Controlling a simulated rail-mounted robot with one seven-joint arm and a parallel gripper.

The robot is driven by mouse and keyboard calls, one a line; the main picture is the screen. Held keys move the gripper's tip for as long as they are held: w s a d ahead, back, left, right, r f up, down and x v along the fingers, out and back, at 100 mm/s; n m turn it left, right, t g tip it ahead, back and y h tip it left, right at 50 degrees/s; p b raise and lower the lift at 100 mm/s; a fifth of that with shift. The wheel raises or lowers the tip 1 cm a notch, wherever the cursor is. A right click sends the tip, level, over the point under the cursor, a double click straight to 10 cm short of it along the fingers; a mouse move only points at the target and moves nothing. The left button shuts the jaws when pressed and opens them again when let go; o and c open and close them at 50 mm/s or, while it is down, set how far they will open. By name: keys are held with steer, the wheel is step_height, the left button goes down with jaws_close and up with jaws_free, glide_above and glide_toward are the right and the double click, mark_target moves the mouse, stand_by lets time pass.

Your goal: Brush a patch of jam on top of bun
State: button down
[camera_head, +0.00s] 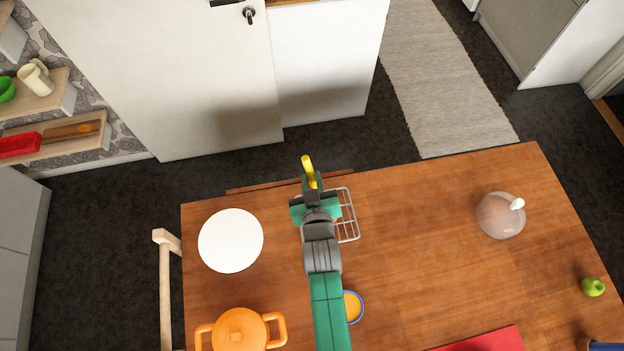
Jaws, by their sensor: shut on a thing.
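My gripper (313,186) is shut on a yellow stick-like piece, apparently the handle of the brush (307,168). It points away toward the table's far edge, and no bristles can be made out. The gripper is above the far side of the table, at the left part of a wire rack (349,215). A blue-rimmed bowl (361,305) with yellow-orange contents, possibly the jam, sits right of my arm and is partly covered by it. I cannot make out a bun; my arm and gripper cover part of the rack.
A white plate (231,240) lies left of the gripper, with an orange pot (240,331) nearer. A domed jar (500,215) and a green fruit (593,287) stand at the right. A red mat (488,342) lies in front. The wooden tabletop (425,235) is clear right of the rack.

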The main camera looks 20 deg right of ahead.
mark_target(315, 187)
step_height(315, 187, down, 4)
steer(key=b, duration=0.2)
steer(key=shift+r+b, duration=0.1)
steer(key=shift+b, duration=0.2)
steer(key=shift+d+f, duration=0.2)
steer(key=shift+d, duration=0.15)
steer(key=shift+s+d+b, duration=0.15)
steer(key=shift+d+b, duration=0.9)
steer(key=shift+d, duration=0.1)
steer(key=shift+d+r, duration=0.35)
steer(key=shift+r, duration=0.1)
steer(key=shift+a+p, duration=0.9)
steer(key=shift+a+f, duration=0.2)
steer(key=shift+a, duration=0.1)
steer(key=shift+w+a+f+p, duration=0.1)
steer(key=shift+w+a+p, duration=0.1)
steer(key=shift+a+p, duration=0.5)
step_height(315, 187, up, 3)
steer(key=shift+r+p, duration=0.1)
steer(key=shift+p, duration=0.55)
step_height(315, 187, up, 5)
steer(key=p, duration=0.4)
steer(key=shift+p, duration=0.3)
